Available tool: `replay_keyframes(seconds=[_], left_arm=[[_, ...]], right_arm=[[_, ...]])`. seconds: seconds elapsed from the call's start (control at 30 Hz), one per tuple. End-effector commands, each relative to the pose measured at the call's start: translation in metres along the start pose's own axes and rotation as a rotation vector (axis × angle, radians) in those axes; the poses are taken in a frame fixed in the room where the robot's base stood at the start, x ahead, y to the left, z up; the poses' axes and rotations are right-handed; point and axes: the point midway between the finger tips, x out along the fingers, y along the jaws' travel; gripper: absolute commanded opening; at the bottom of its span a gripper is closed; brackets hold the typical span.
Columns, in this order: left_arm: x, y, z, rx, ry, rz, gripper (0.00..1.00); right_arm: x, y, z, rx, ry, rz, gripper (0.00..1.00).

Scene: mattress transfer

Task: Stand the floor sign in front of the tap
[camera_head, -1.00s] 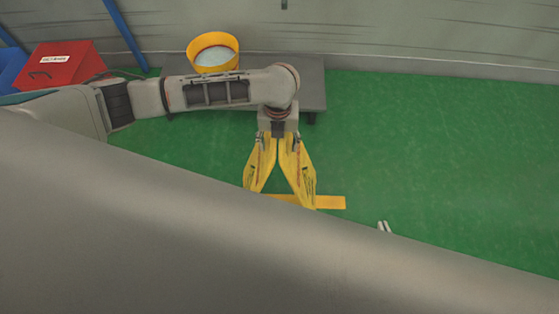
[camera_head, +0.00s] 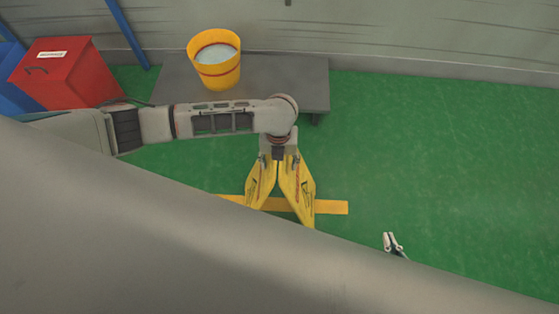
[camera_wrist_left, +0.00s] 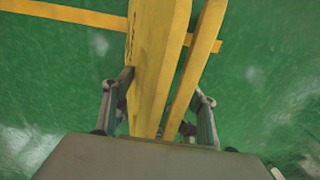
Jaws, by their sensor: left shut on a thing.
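The yellow floor sign (camera_head: 298,190) has its two panels spread apart at the bottom like a tent. My left gripper (camera_head: 278,158) is shut on its top edge. In the left wrist view the sign (camera_wrist_left: 155,50) runs up between the two fingers of the left gripper (camera_wrist_left: 166,88). The sign hangs over or stands at a yellow floor strip (camera_head: 332,207); I cannot tell whether its feet touch the floor. My right gripper (camera_head: 392,240) shows only its tips past my grey body. I cannot clearly make out a tap.
A yellow bucket (camera_head: 216,72) with pale contents stands on a low grey platform (camera_head: 290,85) by the wall. A red box (camera_head: 65,75) and a blue box (camera_head: 12,85) stand at the far left. The green floor at the right is clear. My grey body hides the lower part.

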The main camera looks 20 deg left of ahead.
Motion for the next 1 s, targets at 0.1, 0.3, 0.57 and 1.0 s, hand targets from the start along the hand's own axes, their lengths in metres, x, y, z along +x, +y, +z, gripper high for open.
replay_keyframes(seconds=[0.1, 0.3, 0.57, 1.0], left_arm=[[-0.004, -0.001, 0.002, 0.0, -0.004, -0.003, 0.01], [0.001, 0.0, 0.001, -0.001, -0.002, 0.001, 0.6], [0.0, 0.0, 0.001, 0.0, -0.001, 0.0, 0.74], [-0.044, -0.001, 0.004, 0.0, -0.01, -0.004, 0.74]], right_arm=[[0.0, 0.002, -0.004, -0.001, 0.006, 0.003, 0.0], [0.001, 0.002, -0.002, 0.0, 0.004, 0.002, 0.0], [0.001, 0.002, -0.001, 0.0, 0.004, 0.002, 0.0], [-0.004, 0.008, -0.025, 0.006, 0.034, 0.009, 0.0]])
